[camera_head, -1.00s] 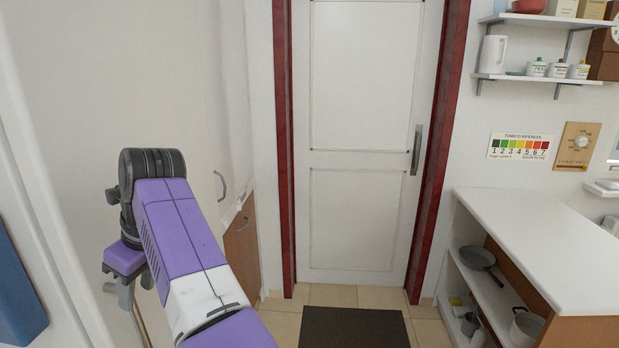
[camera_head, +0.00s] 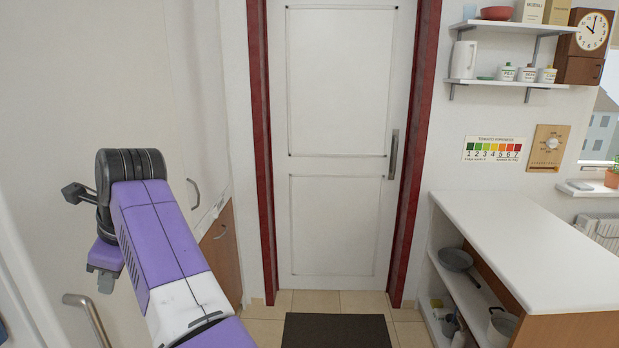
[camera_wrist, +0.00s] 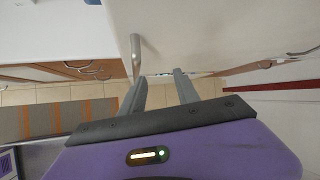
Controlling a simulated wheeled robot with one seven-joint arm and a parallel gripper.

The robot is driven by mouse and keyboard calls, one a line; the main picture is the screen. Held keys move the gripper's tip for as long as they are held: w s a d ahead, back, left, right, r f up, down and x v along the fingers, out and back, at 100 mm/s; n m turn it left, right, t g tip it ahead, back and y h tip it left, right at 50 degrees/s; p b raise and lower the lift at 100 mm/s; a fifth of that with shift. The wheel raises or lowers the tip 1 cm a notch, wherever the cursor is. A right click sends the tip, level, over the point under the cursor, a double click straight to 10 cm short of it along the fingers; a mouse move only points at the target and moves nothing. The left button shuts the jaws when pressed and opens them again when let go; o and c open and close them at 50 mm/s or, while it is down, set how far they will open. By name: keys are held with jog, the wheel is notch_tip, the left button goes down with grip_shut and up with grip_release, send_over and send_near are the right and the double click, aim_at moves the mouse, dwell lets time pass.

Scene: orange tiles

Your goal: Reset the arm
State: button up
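My arm (camera_head: 165,250), purple and white, reaches up from the bottom left in the head view, bent at a dark grey joint. In the wrist view my gripper (camera_wrist: 160,74) shows two grey fingers standing apart, with nothing seen held between them. A metal bar handle (camera_wrist: 135,55) stands close by the left fingertip; I cannot tell whether they touch. A metal handle (camera_head: 88,318) also shows below the arm in the head view. My fingertips are not clear in the head view.
A white door (camera_head: 338,150) with a red frame stands ahead, with a dark mat (camera_head: 337,331) before it. A white counter (camera_head: 520,245) with shelves is at the right. A pale wall and cabinet (camera_head: 150,80) are close to my arm at the left.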

jog(key=w+a+r+n+t+y, duration=0.1)
jog(key=w+r+n+t+y, duration=0.2)
jog(key=w+n+t, duration=0.15)
jog(key=w+d+f+n+t, duration=0.2)
jog(key=d+f+n+t, duration=0.1)
jog(key=d+f+n, duration=0.3)
jog(key=s+d+f+n+t, duration=0.1)
jog(key=s+d+f+t, duration=0.2)
jog(key=d, duration=0.5)
jog(key=s+d+f+n+t+h, duration=0.1)
jog(key=s+d+f+n, duration=0.15)
jog(key=d+f, duration=0.35)
jog(key=s+d+f+n+t, duration=0.15)
jog(key=s+d+f, duration=0.25)
jog(key=d, duration=0.5)
jog(key=s+d+f+h, duration=0.1)
jog(key=s+d+h, duration=0.1)
jog(key=s+d, duration=0.7)
jog(key=s+d+f+h+b, duration=0.1)
jog(key=s+d+h, duration=0.2)
jog(key=s+d, duration=0.6)
jog(key=s+d+f+g+h, duration=0.1)
jog(key=s+d+h, duration=0.2)
jog(key=s+d, duration=0.6)
jog(key=s, duration=1.4)
jog(key=shift+d+n+b, duration=0.15)
jog(key=shift+n+b, duration=0.2)
jog(key=shift+s+f, duration=0.1)
jog(key=shift+f, duration=0.05)
